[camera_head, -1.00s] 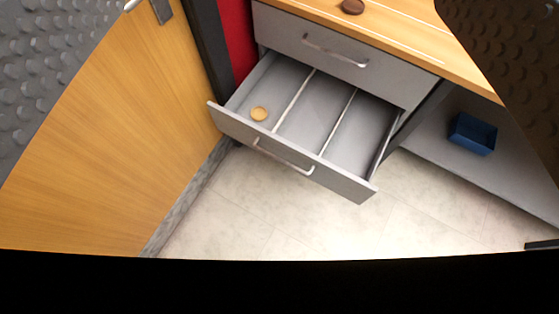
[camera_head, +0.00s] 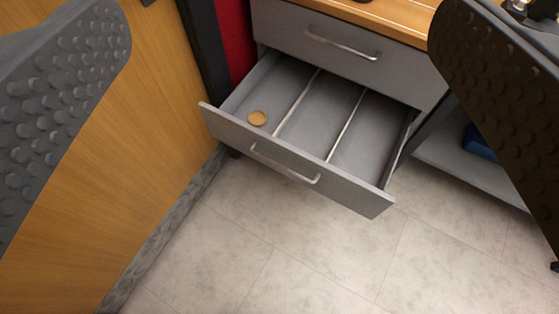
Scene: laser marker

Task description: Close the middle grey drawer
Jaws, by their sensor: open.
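The middle grey drawer (camera_head: 352,193) is pulled out of the cabinet, with its silver bar handle (camera_head: 284,165) on the front. Two thin dividers split it into three compartments. My gripper (camera_head: 285,120) is open, with one textured finger at the left edge of the view and one at the right. Nothing is between the fingers, and they do not appear to touch the drawer.
A wooden panel (camera_head: 130,150) stands close on the left. A wooden worktop (camera_head: 385,14) tops the cabinet. A blue box (camera_head: 478,143) sits on the grey shelf (camera_head: 462,170) at right, partly hidden by my finger. The tiled floor (camera_head: 300,260) before the drawer is clear.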

